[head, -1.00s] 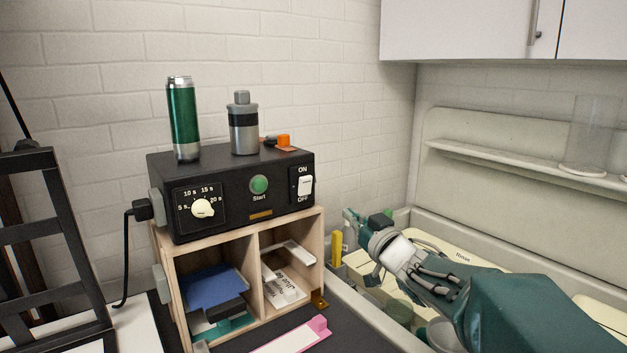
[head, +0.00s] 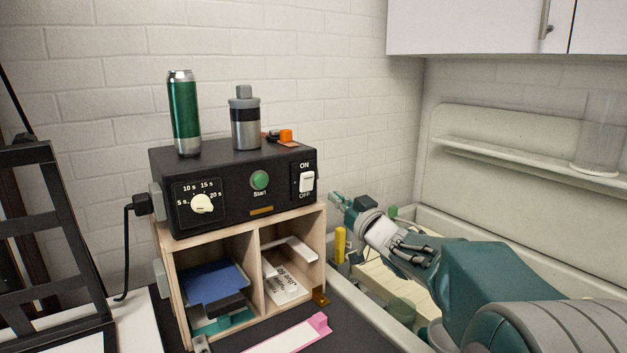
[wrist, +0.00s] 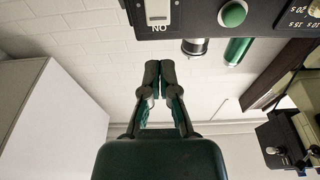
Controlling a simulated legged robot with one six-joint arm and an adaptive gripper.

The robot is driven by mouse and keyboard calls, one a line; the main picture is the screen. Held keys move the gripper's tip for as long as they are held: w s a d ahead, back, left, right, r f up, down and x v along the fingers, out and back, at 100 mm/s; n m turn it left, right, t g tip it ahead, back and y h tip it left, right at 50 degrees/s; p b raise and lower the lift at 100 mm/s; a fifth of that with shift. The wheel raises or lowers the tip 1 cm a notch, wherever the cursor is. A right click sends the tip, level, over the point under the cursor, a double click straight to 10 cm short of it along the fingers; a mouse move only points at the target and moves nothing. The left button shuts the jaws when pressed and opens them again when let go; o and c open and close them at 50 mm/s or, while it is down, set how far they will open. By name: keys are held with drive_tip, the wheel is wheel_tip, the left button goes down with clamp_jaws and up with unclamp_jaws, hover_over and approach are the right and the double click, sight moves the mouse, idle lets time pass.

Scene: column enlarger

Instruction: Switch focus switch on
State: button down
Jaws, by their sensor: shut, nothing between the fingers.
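The focus switch (head: 307,182) is a white rocker on the right end of the black timer box's front (head: 240,185), with ON above it and OFF below. Which way the rocker is tipped is hard to tell. My gripper (head: 338,200) is shut and empty, just right of the box and slightly lower than the switch in the head view. In the wrist view the picture is upside down. The switch (wrist: 158,10) shows at the top edge, and my gripper's closed fingertips (wrist: 160,66) point toward it, apart from it.
A green Start button (head: 260,180) and a dial (head: 203,204) are on the same panel. A green bottle (head: 184,115) and a grey canister (head: 245,120) stand on top. A wooden cubby shelf (head: 257,268) supports the box. A sink with yellow and green items lies right.

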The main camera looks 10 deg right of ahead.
sight(307, 175)
drive_tip(key=x, duration=0.8)
drive_tip(key=shift+w+a, duration=0.25)
drive_tip(key=shift+a, duration=0.25)
drive_tip(key=shift+w+r, duration=0.15)
drive_tip(key=shift+w, duration=0.15)
